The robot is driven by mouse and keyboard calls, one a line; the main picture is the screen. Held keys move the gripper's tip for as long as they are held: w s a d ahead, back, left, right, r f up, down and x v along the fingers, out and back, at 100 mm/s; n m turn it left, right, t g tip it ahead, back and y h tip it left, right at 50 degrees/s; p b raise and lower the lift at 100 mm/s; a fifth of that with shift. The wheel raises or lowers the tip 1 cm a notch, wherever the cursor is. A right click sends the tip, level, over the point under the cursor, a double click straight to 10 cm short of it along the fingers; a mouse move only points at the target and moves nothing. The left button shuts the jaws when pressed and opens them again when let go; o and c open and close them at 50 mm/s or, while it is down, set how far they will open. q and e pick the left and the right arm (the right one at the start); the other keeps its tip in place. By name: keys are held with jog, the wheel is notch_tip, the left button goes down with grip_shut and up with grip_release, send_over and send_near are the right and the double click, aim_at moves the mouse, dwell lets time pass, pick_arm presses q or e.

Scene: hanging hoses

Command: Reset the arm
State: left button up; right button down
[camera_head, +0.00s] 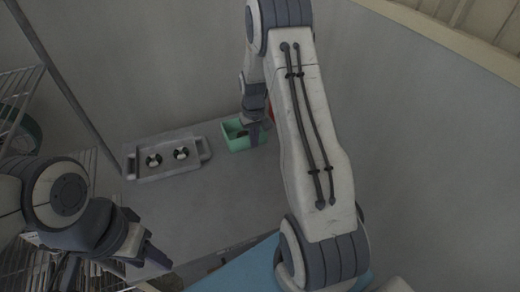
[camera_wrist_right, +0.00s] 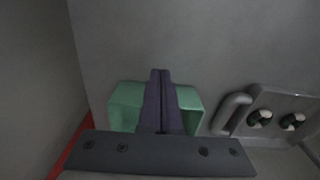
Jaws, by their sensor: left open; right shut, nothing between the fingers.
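My right arm rises from the lower right of the head view and bends over to the far side of the table. My right gripper (camera_head: 256,132) points down at the green box (camera_head: 234,135), and partly hides it. In the right wrist view the two dark fingers (camera_wrist_right: 161,73) lie together with nothing between them, in front of the green box (camera_wrist_right: 125,98). My left gripper (camera_head: 148,266) is open and empty at the lower left, above the table's near side.
A grey tray (camera_head: 133,166) with two black-and-white round parts (camera_head: 181,153) stands left of the green box. Wire shelving (camera_head: 22,84) is at the left edge. A red thing shows partly behind my right arm. The middle of the grey table (camera_head: 215,200) is clear.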

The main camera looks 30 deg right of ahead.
notch_tip(320, 180, up, 7)
jog(key=b, duration=0.1)
jog(key=s+a+r+n, duration=0.2)
jog(key=s+a+r, duration=0.1)
jog(key=a, duration=0.4)
jog(key=s+a+r+n, duration=0.1)
jog(key=s+a+r, duration=0.15)
jog(key=a, duration=0.45)
jog(key=s+a+r+n, duration=0.2)
jog(key=s+a, duration=0.2)
jog(key=a, duration=0.3)
jog(key=s+a+r+n, duration=0.1)
jog(key=s+a+n, duration=0.1)
jog(key=s, duration=0.7)
jog(key=s+a+n+y, duration=0.1)
jog(key=s+a+n, duration=0.1)
jog(key=s+a, duration=0.3)
jog(key=s, duration=0.4)
jog(key=shift+s+r, duration=0.25)
jog(key=shift+r, duration=0.15)
jog(key=shift+a, duration=0.1)
